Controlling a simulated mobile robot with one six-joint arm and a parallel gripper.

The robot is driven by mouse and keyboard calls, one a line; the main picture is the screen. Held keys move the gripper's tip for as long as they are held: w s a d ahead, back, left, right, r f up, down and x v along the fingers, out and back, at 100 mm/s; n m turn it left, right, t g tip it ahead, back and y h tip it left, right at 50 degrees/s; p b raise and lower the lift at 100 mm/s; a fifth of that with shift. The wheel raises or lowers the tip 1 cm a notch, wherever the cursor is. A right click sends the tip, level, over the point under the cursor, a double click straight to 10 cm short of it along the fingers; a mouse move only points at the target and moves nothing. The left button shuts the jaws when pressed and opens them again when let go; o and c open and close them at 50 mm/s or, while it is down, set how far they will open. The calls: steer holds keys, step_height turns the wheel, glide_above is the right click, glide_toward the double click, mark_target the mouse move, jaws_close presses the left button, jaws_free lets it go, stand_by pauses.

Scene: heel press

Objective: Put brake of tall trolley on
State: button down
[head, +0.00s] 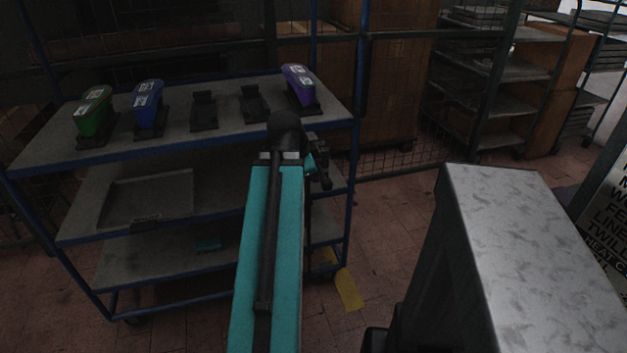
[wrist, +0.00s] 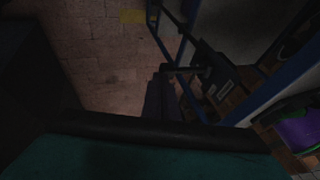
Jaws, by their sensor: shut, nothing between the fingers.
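A tall blue-framed trolley (head: 349,200) with grey shelves stands at the left in the head view. Its blue frame (wrist: 285,80) also shows at the right of the wrist view. No brake pedal can be made out. My gripper (head: 323,178) is dark, in front of the trolley's right end, well above the floor. In the wrist view my gripper (wrist: 160,96) looks shut and empty, over floor.
Green (head: 94,112), blue (head: 148,102) and purple (head: 299,86) devices stand on the top shelf. A grey-topped block (head: 530,240) stands at the right. Dark racks (head: 490,70) are behind. Tiled floor (head: 385,230) lies open between trolley and block, with yellow tape (head: 346,289).

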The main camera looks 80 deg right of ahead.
steer(key=shift+a+r, duration=0.15)
stand_by(0.3)
steer(key=s+d+r+m+g+y+p, duration=0.1)
steer(key=s+d+r+m+g+y, duration=0.1)
steer(key=s+d+r+g, duration=0.3)
steer(key=w+f+n+g+h+p, duration=0.1)
steer(key=w+n+g+p, duration=0.1)
steer(key=w, duration=1.2)
steer(key=shift+d+f+g, duration=0.3)
steer(key=shift+d, duration=0.05)
steer(key=shift+s, duration=0.1)
